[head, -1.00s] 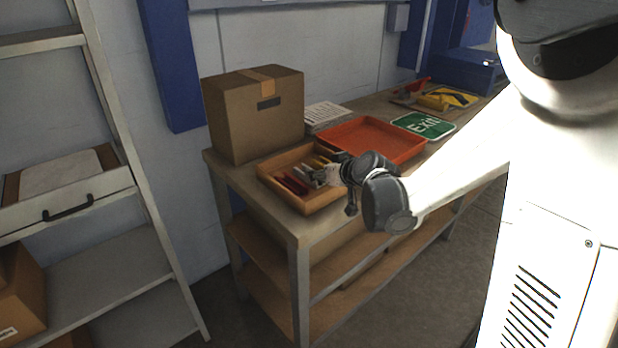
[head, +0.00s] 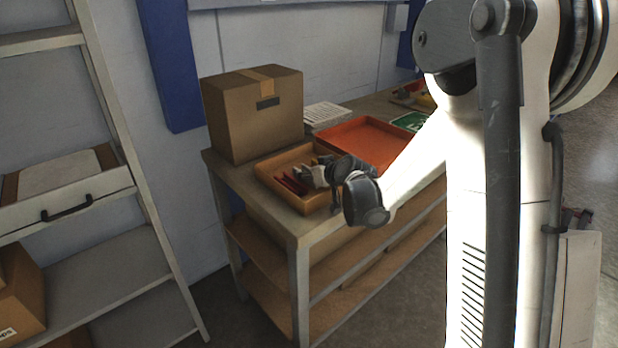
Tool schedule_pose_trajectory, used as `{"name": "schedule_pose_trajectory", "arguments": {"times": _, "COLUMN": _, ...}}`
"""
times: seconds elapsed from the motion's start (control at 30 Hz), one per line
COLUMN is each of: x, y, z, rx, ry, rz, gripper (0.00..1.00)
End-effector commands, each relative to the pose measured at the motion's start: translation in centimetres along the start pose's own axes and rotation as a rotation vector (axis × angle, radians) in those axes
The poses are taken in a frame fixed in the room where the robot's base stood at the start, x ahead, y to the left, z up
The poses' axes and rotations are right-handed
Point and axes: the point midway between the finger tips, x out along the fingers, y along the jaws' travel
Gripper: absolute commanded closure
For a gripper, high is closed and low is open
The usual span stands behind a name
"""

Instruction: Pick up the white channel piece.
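A shallow wooden tray (head: 262,178) on the near end of the workbench holds several narrow pieces. Pale, whitish pieces (head: 318,175) lie near the tray's middle right; which one is the white channel piece is too small to tell. Red pieces (head: 291,185) lie to their left. My gripper (head: 328,178) is at the tray's right side, beside or over the pale pieces. The wrist hides most of its fingers, so I cannot see whether it is open or holds anything.
An orange-red tray (head: 385,150) sits just right of the wooden tray. A cardboard box (head: 250,118) stands behind it, with white sheets (head: 327,113) beside the box. A shelf ladder (head: 125,150) stands left.

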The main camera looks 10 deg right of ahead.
Motion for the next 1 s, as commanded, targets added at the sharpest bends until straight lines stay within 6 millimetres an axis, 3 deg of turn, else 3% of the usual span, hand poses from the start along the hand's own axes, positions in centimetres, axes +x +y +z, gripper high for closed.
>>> {"name": "schedule_pose_trajectory", "arguments": {"times": 0.17, "x": -0.01, "y": -0.01, "z": 0.0, "rx": 0.0, "ry": 0.0, "rz": 0.0, "gripper": 0.52}}
{"name": "schedule_pose_trajectory", "arguments": {"times": 0.53, "x": -0.02, "y": -0.01, "z": -0.01, "rx": 0.0, "ry": 0.0, "rz": 0.0, "gripper": 1.0}}
{"name": "schedule_pose_trajectory", "arguments": {"times": 1.0, "x": -0.46, "y": -0.01, "z": -0.8, "rx": 0.0, "ry": 0.0, "rz": 0.0, "gripper": 1.0}}
